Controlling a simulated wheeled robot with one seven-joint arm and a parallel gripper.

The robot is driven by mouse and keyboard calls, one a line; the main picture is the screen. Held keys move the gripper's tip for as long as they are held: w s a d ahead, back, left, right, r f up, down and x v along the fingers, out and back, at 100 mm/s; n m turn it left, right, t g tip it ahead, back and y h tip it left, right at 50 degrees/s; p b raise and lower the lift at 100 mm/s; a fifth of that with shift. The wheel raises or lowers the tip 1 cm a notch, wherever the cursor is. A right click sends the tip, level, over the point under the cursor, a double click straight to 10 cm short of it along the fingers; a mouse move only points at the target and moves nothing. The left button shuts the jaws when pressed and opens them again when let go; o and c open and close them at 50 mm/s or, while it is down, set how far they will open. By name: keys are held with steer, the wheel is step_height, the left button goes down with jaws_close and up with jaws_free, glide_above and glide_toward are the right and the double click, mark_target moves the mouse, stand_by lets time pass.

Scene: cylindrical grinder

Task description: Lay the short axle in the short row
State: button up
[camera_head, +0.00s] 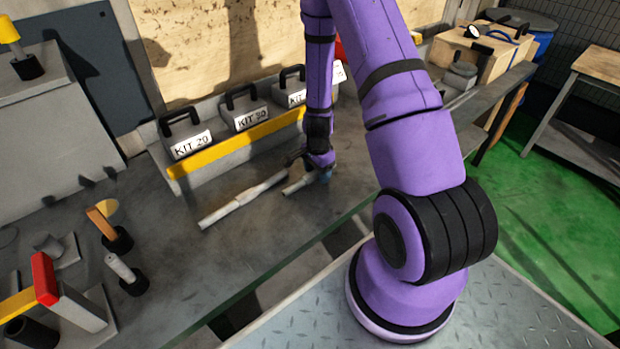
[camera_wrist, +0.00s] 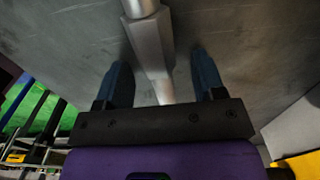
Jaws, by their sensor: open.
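My gripper (camera_wrist: 161,60) is open, with one blue finger on each side of a pale grey axle (camera_wrist: 150,46) in the wrist view. The axle has a thick squared middle and a thinner round shaft. The fingers stand apart from it. In the head view my gripper (camera_head: 322,170) is low over the bench, at the end of a short pale axle (camera_head: 297,186), partly hidden by my gripper. A longer stepped axle (camera_head: 240,200) lies on the bench to its left. I cannot tell which place is the short row.
Grey kit boxes labelled KIT 29 (camera_head: 190,145) and KIT 30 (camera_head: 252,118) stand behind a yellow-edged ledge (camera_head: 235,142). Upright tools and a red-capped block (camera_head: 44,279) stand at the left. The bench (camera_head: 160,215) is clear between them and the axles.

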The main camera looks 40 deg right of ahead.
steer(key=shift+c, duration=0.4)
jaws_close()
steer(key=shift+r, duration=0.1)
